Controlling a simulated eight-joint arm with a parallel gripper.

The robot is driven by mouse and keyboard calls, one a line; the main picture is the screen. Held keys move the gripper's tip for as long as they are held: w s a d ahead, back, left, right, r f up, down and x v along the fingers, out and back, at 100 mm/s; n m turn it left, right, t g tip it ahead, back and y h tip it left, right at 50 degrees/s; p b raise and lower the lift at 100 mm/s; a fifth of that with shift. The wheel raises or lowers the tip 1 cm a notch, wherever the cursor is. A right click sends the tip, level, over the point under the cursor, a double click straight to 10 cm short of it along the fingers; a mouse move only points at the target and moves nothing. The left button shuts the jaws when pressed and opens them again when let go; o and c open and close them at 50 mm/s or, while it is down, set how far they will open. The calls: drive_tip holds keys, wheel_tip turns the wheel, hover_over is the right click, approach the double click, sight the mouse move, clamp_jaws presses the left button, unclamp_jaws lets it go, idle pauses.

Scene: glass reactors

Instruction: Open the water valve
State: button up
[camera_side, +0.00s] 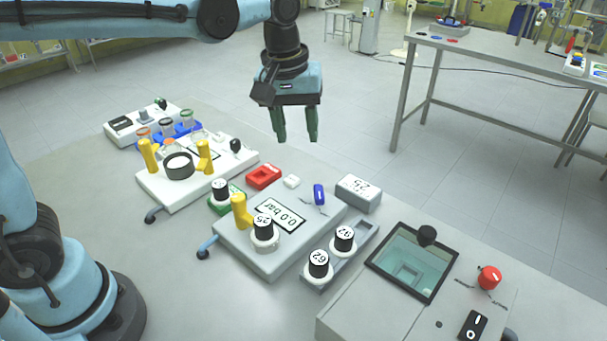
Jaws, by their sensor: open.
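My gripper (295,137) hangs in the air above the back edge of the table, pointing down. Its two green fingers are apart and nothing is between them. No part is readably labelled as the water valve. A small blue handle (319,194) stands upright on a grey box (268,248) with a "0.0 bar" display (280,216). It is below and a little right of my gripper, well apart from it. A red knob (489,278) sits on the cabinet at the right.
A white device (186,188) with yellow posts stands at the left. A red block (263,176), a grey weight box (358,193) and black numbered cylinders (319,263) stand around the pressure box. A cabinet (370,319) with a glass-topped basin is at the right front.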

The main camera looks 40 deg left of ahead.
sight(319, 191)
drive_tip(key=w+d+f, duration=0.1)
drive_tip(key=f, duration=0.3)
drive_tip(key=w+d+f+n+g, duration=0.1)
drive_tip(key=f, duration=0.4)
drive_tip(key=w+d+f+n, duration=0.1)
drive_tip(key=f, duration=0.3)
drive_tip(key=shift+f+g, duration=0.15)
drive_tip(key=shift+g, duration=0.15)
clamp_jaws()
